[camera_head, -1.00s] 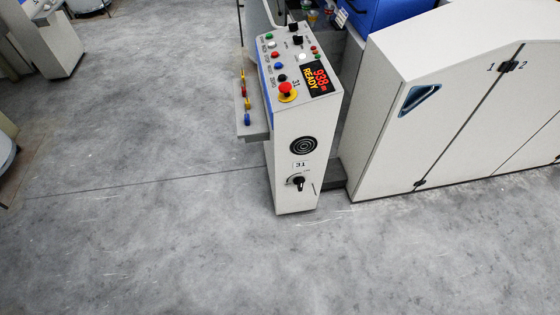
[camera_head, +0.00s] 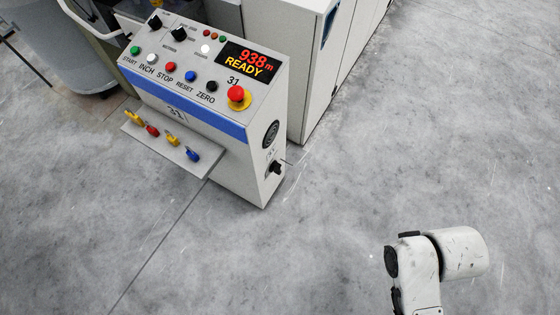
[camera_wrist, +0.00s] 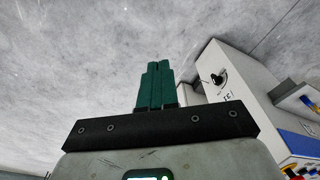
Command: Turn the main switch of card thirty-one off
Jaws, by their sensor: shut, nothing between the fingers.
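The control console of card 31 (camera_head: 238,160) stands left of centre in the head view, with a lit display reading 938 m and READY. Its main switch, a black rotary knob (camera_head: 275,167), is low on the narrow right side and seen at a steep angle. The knob also shows in the wrist view (camera_wrist: 217,79), right of my gripper, on a pale plate. My gripper (camera_wrist: 157,66) has green fingers, closed together and empty, apart from the knob. It is out of the head view, where only my arm shows. I cannot read the knob's position markings.
A red emergency stop (camera_head: 236,94) and several buttons are on the console top. A grey shelf (camera_head: 165,140) with coloured handles juts from its front. A pale machine cabinet (camera_head: 312,75) stands behind. The floor to the right is clear.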

